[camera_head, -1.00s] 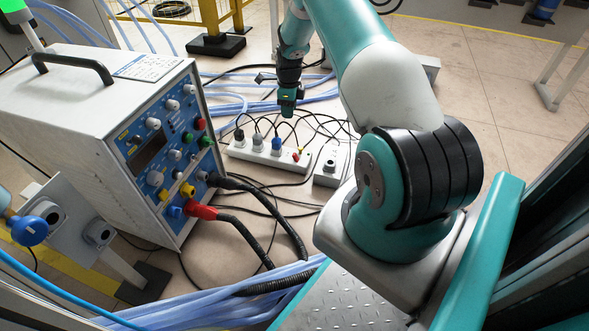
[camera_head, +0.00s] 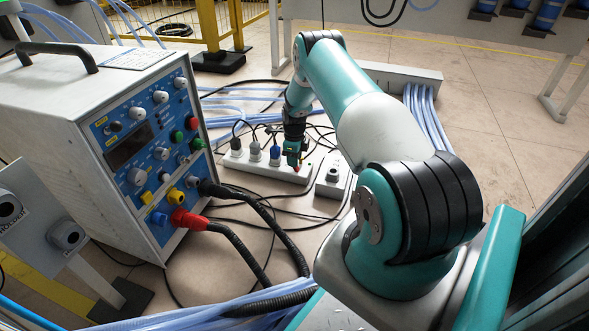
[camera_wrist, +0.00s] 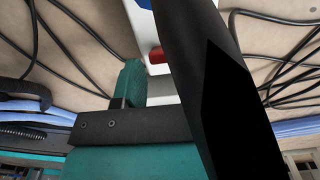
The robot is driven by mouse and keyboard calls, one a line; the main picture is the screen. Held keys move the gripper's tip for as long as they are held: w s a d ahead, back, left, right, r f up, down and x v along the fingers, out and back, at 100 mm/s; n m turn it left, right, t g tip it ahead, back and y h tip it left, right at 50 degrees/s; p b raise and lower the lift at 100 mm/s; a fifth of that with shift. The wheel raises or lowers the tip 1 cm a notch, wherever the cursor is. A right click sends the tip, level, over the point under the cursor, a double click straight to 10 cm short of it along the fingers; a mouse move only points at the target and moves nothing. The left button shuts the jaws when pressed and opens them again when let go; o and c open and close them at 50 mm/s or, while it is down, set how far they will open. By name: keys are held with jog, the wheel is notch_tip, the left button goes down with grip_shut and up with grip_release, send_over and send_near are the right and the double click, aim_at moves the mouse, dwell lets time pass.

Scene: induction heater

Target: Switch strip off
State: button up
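The white power strip (camera_head: 262,169) lies on the floor to the right of the heater unit, with several plugs in it. Its red switch (camera_head: 298,168) is at the right end, beside my gripper. My gripper (camera_head: 292,161) points down over that end of the strip. In the wrist view the red switch (camera_wrist: 155,55) shows just beyond a teal finger, in front of the white strip (camera_wrist: 160,88). A dark part of my arm covers much of that view. I cannot tell whether the fingers are apart, or whether they touch the switch.
The heater unit (camera_head: 110,130) with knobs and red and black cables stands on the left. A second white box (camera_head: 333,178) lies right of the strip. Black cords (camera_head: 262,205) and blue hoses (camera_head: 235,105) cross the floor. Open floor lies at the right.

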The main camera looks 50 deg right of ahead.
jog(key=shift+f+b, duration=0.3)
jog(key=shift+f, duration=0.55)
grip_shut()
